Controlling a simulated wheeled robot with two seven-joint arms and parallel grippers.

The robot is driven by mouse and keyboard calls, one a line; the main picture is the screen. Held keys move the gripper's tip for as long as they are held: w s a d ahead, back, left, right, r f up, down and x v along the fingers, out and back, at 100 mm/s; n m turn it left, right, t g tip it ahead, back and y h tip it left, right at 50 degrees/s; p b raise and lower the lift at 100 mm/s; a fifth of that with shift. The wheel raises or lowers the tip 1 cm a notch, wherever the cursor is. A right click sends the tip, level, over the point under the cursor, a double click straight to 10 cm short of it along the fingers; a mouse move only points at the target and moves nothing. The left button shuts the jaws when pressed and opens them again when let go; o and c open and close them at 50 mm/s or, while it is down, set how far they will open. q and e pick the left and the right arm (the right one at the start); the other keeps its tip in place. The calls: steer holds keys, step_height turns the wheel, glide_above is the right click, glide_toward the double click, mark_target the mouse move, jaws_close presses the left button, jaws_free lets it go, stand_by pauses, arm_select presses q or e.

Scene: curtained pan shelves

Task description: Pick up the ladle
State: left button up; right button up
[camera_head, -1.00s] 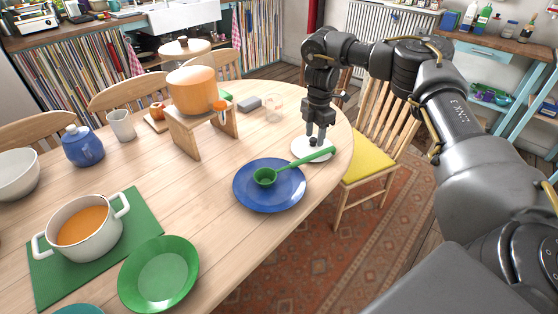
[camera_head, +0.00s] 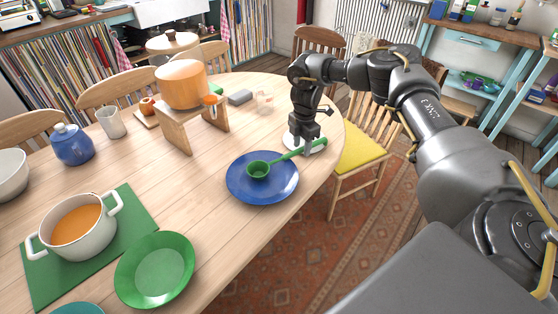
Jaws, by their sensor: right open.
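A green ladle (camera_head: 258,169) rests with its bowl on a blue plate (camera_head: 262,192), and its handle runs up to the right past the plate's rim. I cannot tell whether the handle lies between the fingers. My left gripper is not in view.
A wooden stand (camera_head: 178,131) with an orange pot (camera_head: 181,85) is left of the gripper. A white soup pot (camera_head: 92,244) sits on a green mat (camera_head: 48,286), beside a green plate (camera_head: 130,285). A chair with a yellow seat (camera_head: 362,149) stands right of the table.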

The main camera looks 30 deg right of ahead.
step_height(320, 180, down, 2)
steer(key=shift+f, duration=0.25)
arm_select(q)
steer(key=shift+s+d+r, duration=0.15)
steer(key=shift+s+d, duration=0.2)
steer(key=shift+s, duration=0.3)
arm_select(e)
jaws_close()
